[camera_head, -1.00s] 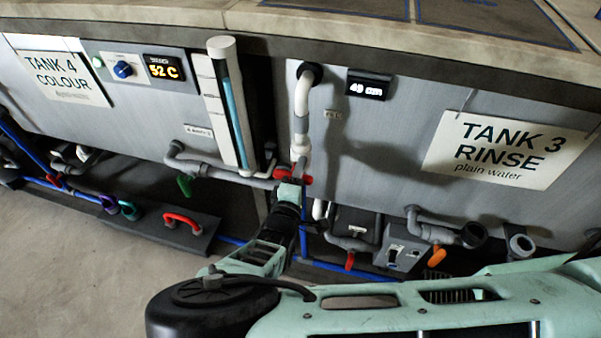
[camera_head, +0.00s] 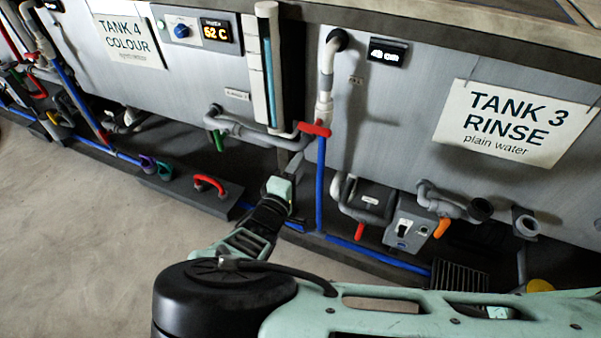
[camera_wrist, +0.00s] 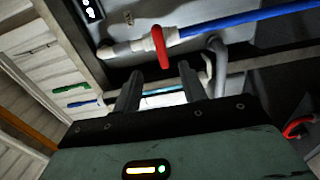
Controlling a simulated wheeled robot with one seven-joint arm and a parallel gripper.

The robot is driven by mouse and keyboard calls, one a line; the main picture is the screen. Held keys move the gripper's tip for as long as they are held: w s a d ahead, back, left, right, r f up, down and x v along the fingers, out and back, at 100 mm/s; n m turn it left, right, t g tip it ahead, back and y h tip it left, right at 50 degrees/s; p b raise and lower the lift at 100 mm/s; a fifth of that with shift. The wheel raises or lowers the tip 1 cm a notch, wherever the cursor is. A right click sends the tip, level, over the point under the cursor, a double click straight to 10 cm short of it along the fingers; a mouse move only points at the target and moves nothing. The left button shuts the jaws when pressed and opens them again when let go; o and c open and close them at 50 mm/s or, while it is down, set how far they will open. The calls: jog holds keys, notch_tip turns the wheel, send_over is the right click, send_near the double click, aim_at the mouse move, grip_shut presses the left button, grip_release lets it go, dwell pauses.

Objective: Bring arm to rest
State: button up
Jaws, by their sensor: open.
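My pale green arm reaches from the lower right of the head view toward the tank fronts. My gripper fingers show in the wrist view (camera_wrist: 165,88), apart from each other with nothing between them. In the head view the fingers are mostly hidden by my own wrist. A red lever valve (camera_head: 315,130) sits on the pipe where grey-white pipe meets blue pipe, above my wrist. The same red lever (camera_wrist: 160,47) shows just beyond the fingers in the wrist view, apart from them.
Tank 4's sign (camera_head: 129,41) and Tank 3's sign (camera_head: 515,122) hang on the metal fronts. Grey pipes, a pump box (camera_head: 408,228), an orange handle (camera_head: 442,228) and a red handle (camera_head: 209,183) crowd the low zone. Bare floor (camera_head: 70,230) lies at left.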

dwell(0.5)
jog(key=s+d+r+m+g+h+p, duration=0.1)
jog(key=s+d+r+m+g, duration=0.25)
jog(key=d+g, duration=0.25)
jog(key=s+d+r+m+g+h+p, duration=0.1)
jog(key=s+d+r+m+g+p, duration=0.1)
jog(key=s+d+g, duration=0.3)
jog(key=s+d+r+g+y+p, duration=0.2)
jog(key=s+r+y, duration=0.2)
jog(key=s+r, duration=0.5)
jog(key=s+d+r+g+y+p, duration=0.2)
jog(key=s+r+y, duration=0.3)
jog(key=s+r, duration=0.4)
notch_tip(320, 180, up, 5)
jog(key=shift+d+r+g+y, duration=0.1)
jog(key=shift+d+g+y, duration=0.15)
jog(key=shift+g, duration=0.55)
